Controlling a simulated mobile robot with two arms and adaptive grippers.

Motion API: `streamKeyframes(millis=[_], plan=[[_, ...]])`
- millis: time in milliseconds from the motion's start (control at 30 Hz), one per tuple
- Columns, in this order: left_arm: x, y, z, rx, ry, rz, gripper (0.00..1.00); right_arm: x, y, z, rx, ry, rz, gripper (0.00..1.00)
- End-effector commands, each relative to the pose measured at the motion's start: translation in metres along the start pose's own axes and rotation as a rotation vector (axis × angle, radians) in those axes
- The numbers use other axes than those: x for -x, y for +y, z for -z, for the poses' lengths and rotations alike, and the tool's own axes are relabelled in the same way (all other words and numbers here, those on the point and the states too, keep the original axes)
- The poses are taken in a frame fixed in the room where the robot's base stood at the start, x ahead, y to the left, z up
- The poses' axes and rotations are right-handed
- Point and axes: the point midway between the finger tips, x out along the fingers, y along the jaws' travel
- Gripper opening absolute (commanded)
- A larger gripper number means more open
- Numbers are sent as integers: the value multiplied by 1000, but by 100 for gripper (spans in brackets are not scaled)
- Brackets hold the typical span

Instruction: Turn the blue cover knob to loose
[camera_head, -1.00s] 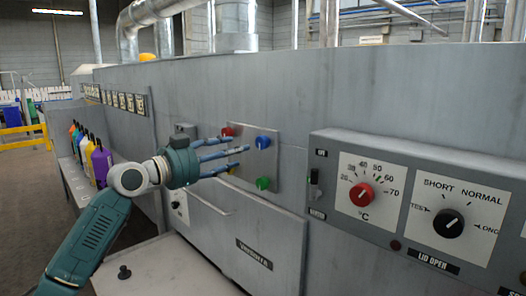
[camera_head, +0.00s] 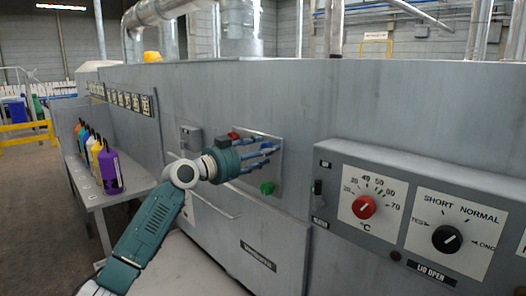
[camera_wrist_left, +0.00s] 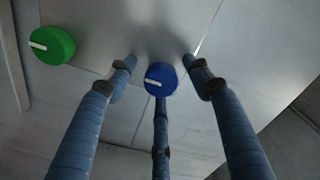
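The blue cover knob (camera_wrist_left: 160,79), with a white pointer mark, sits on a metal panel in the left wrist view. Its mark runs nearly level in that picture. My left gripper (camera_wrist_left: 160,66) is open, with two fingers on either side of the knob and the third below it. I cannot tell whether any finger touches the knob. In the head view my left gripper (camera_head: 270,153) reaches the panel (camera_head: 275,177), and its blue fingers hide the blue knob or blend with it. My right gripper is not in view.
A green knob (camera_wrist_left: 52,45) is beside the blue one, also seen in the head view (camera_head: 267,188). A red knob (camera_head: 233,136) is at the panel's upper left. A control box (camera_head: 400,165) with dials juts out to the right. Several bottles (camera_head: 110,170) stand at the left.

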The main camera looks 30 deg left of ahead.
Motion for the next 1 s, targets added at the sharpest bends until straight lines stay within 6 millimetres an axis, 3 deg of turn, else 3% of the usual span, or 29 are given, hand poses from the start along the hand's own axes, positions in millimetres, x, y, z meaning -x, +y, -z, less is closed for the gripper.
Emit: streamKeyframes(millis=[33,200,233,667,1000], plan=[[0,0,0,0,0,0,43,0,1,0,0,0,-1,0],[0,0,0,0,0,0,9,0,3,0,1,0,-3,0],[0,0,0,0,0,0,6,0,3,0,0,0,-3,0],[0,0,-1,43,-2,-1,6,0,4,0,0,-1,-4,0],[0,0,0,272,-2,0,6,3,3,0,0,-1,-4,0]])
